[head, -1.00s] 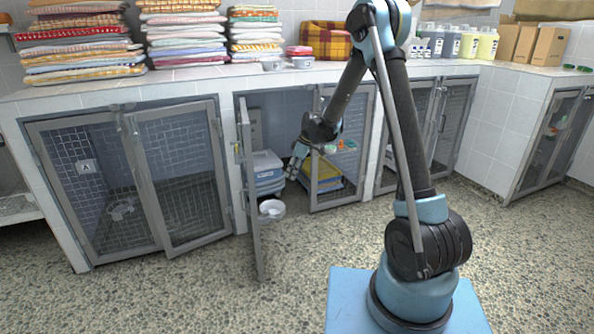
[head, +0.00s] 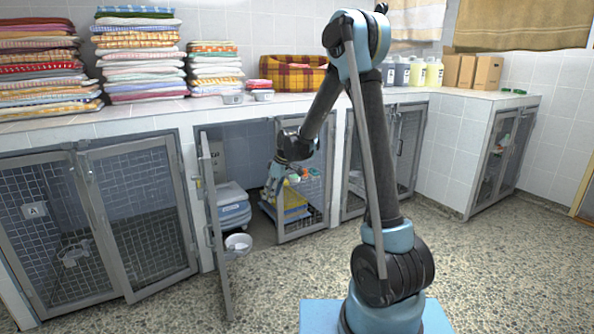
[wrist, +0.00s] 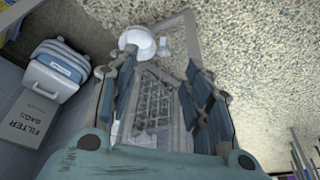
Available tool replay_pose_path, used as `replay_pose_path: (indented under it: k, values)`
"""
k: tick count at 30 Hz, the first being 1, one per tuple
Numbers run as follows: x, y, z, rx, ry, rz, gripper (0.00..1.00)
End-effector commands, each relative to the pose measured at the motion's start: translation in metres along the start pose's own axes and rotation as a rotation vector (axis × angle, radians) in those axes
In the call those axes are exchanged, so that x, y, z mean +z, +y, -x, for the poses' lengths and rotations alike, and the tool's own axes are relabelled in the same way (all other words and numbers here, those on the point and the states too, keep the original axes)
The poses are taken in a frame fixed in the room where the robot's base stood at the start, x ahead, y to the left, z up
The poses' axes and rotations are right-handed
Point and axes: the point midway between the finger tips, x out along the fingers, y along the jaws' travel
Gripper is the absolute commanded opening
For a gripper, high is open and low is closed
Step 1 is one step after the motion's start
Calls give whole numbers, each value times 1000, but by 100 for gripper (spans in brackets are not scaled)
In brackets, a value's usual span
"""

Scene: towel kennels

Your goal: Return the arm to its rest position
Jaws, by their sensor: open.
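My gripper (head: 272,190) hangs at the end of my bent arm, in front of the open middle kennel. It also shows in the wrist view (wrist: 165,85), its blue-padded fingers spread with nothing held between them. Beyond the fingers in the wrist view are a mesh door (wrist: 152,105) and a white bowl (wrist: 138,42). How far the fingertips are from the door is hard to tell.
The open kennel door (head: 214,230) sticks out to the left of my gripper. The white bowl (head: 238,243) sits near it, with a grey-blue case (head: 232,205) behind. The counter (head: 130,112) holds towel stacks (head: 140,60). Floor at right (head: 480,260) is clear.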

Motion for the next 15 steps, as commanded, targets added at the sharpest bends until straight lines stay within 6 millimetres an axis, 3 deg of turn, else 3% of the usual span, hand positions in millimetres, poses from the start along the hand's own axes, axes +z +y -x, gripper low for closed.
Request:
replay_pose_path:
  k: [6,15]
  values:
    - [41,-11,56,31,-19,-123,46]
    - [99,-36,118,75,-42,-291,46]
